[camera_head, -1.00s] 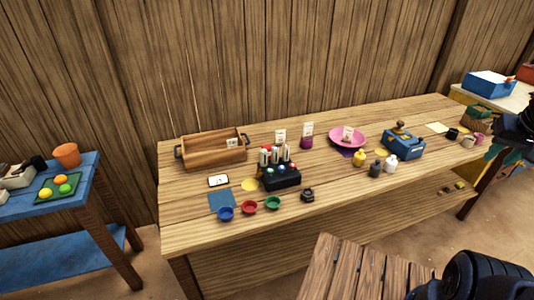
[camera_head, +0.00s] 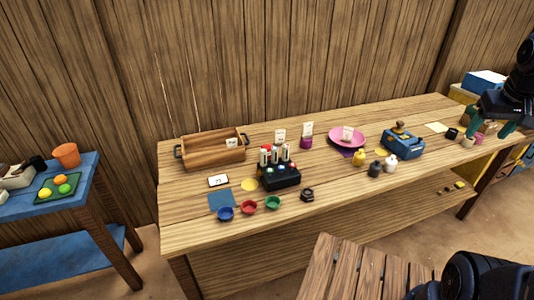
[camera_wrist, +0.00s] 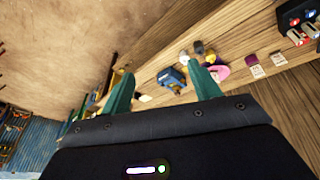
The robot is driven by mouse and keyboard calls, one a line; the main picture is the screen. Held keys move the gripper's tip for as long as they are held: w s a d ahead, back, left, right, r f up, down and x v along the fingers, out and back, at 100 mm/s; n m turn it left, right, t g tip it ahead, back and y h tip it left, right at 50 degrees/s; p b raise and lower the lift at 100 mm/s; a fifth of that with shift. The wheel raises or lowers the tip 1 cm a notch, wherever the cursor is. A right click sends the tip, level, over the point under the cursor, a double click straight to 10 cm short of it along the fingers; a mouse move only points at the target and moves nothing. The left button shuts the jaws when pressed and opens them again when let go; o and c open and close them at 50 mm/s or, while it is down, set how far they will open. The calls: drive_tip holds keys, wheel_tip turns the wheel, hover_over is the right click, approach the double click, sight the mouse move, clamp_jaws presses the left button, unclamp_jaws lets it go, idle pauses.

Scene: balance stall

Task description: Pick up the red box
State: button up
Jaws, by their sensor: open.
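I cannot make out a red box in either current view. A red-orange shape showed at the far upper right a second ago; my arm now covers that part of the head view. My gripper (camera_head: 489,122) is open, its teal fingers pointing down over the right end of the long table. It also shows in the wrist view (camera_wrist: 163,72), with the fingers apart and nothing between them.
The long wooden table (camera_head: 330,189) holds a wooden crate (camera_head: 212,162), a black rack (camera_head: 281,178), a pink plate (camera_head: 346,130), a blue scale-like device (camera_head: 402,144) and small bowls. A blue box (camera_head: 482,84) stands behind my gripper.

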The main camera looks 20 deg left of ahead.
drive_tip(key=w+a+n+g+h, duration=0.15)
drive_tip(key=w+a+n, duration=0.85)
drive_tip(key=w+a, duration=1.15)
drive_tip(key=n+h, duration=0.2)
drive_tip(key=n, duration=1.3)
hover_over(266, 147)
drive_tip(key=s+a, duration=0.2)
wheel_tip(266, 147, down, 31)
drive_tip(key=shift+t, duration=0.45)
drive_tip(key=x, duration=1.1)
drive_tip(key=shift+a+f, duration=0.1)
drive_tip(key=shift+a, duration=0.15)
drive_tip(key=shift+c, duration=0.2)
